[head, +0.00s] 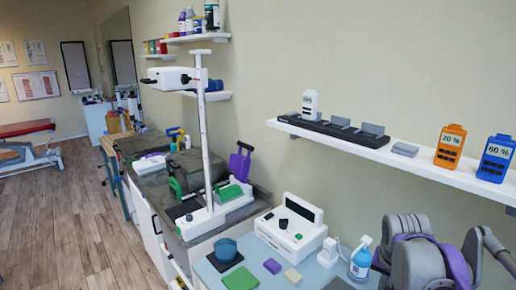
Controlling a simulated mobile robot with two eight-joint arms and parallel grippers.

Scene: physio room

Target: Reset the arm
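A white device with a tall upright post (204,130) stands on the grey counter. Its white horizontal arm (172,77) sticks out to the left from high on the post. The device's white base (222,207) carries green pads and a green handle. I cannot tell whether this is the arm the task means. A grey and purple rounded jointed shape at the lower right looks like part of an arm, perhaps mine. Neither of my grippers can be made out, and nothing is seen held.
On the pale blue worktop are a white control box (290,230), blue bowl (225,249), green pad (240,278), purple block (272,266), cream block (293,276) and spray bottle (361,258). A wall shelf (400,158) holds orange and blue percent-marked blocks. Floor (70,235) at left is clear.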

